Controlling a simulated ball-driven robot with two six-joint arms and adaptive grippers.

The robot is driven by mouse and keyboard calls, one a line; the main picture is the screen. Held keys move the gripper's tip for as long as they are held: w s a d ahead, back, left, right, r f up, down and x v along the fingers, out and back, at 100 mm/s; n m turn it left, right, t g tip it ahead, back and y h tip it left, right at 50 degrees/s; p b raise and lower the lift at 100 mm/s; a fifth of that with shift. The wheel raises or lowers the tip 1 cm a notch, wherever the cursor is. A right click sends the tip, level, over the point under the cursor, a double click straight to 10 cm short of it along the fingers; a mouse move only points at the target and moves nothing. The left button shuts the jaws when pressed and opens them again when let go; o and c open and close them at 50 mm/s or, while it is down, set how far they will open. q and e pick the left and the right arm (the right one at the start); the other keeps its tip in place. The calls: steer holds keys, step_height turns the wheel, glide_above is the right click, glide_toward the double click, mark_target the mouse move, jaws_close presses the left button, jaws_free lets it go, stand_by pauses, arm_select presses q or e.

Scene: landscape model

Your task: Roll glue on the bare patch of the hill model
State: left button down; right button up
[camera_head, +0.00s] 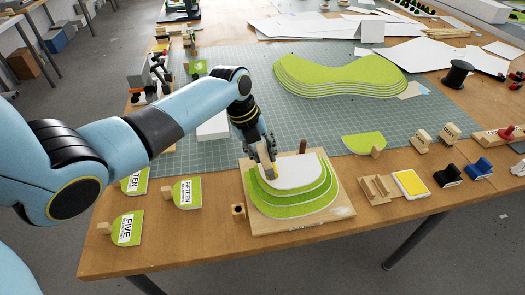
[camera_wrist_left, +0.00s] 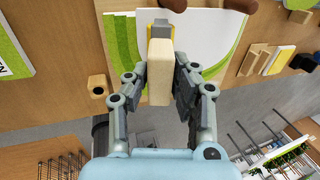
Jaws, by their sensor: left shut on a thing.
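The hill model (camera_head: 290,207) is a stepped green and white form on a wooden base board (camera_head: 328,221). Its top layer has a bare white patch (camera_head: 297,172), which also shows in the left wrist view (camera_wrist_left: 205,28). My left gripper (camera_head: 262,150) is over the rear left part of the model. In the left wrist view the left gripper (camera_wrist_left: 161,78) is shut on the wooden handle of the roller (camera_wrist_left: 160,72). Yellow shows at its far end, over the white patch; I cannot tell whether it touches. My right gripper is not in view.
A yellow pad (camera_head: 410,183) lies beside a wooden stand (camera_head: 376,189) to the right. A brown peg (camera_head: 303,146) stands behind the patch. A small wooden block (camera_head: 238,211) is left of the board. A larger green layered piece (camera_head: 340,77) lies on the cutting mat (camera_head: 225,150).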

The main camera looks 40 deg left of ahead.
arm_select(q)
steer(key=shift+f, duration=0.3)
